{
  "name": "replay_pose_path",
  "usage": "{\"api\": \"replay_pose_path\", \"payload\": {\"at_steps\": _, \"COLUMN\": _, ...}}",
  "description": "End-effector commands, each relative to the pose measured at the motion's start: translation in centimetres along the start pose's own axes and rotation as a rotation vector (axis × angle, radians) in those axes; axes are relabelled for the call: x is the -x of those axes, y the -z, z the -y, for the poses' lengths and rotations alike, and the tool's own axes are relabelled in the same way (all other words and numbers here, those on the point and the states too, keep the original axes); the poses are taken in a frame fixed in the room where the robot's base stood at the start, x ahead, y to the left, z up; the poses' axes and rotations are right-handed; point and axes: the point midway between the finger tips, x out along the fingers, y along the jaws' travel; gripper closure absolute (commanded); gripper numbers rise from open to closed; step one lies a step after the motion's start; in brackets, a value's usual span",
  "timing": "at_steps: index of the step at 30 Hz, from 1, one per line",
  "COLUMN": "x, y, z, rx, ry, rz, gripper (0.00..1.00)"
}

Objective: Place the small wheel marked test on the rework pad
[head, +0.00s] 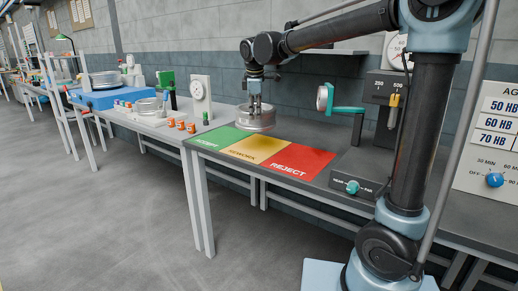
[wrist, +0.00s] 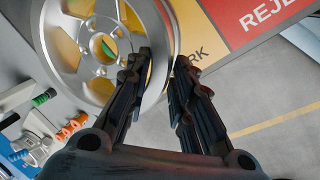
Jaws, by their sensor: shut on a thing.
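A silver spoked wheel (head: 256,119) hangs from my gripper (head: 256,106) near the back edge of the coloured pads. In the wrist view my gripper (wrist: 164,62) is shut on the rim of the wheel (wrist: 64,48), one finger on each side of the rim wall. The yellow rework pad (head: 252,147) lies between the green and red pads. Yellow shows between the spokes, and some green shows through the hub. I cannot tell whether the wheel touches the surface. No test mark is readable on it.
The green accept pad (head: 214,138) lies left and the red reject pad (head: 297,160) right. A grey gauge stand with a teal arm (head: 346,112) stands to the right.

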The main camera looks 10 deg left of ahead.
Motion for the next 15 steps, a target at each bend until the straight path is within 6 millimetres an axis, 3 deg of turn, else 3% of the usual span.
{"api": "replay_pose_path", "payload": {"at_steps": 8, "x": -0.3, "y": -0.5, "z": -0.2, "rx": -0.007, "ry": -0.001, "rz": 0.002, "gripper": 1.0}}
{"api": "replay_pose_path", "payload": {"at_steps": 15, "x": -3.4, "y": -0.7, "z": 0.7, "rx": -0.008, "ry": -0.001, "rz": 0.003, "gripper": 1.0}}
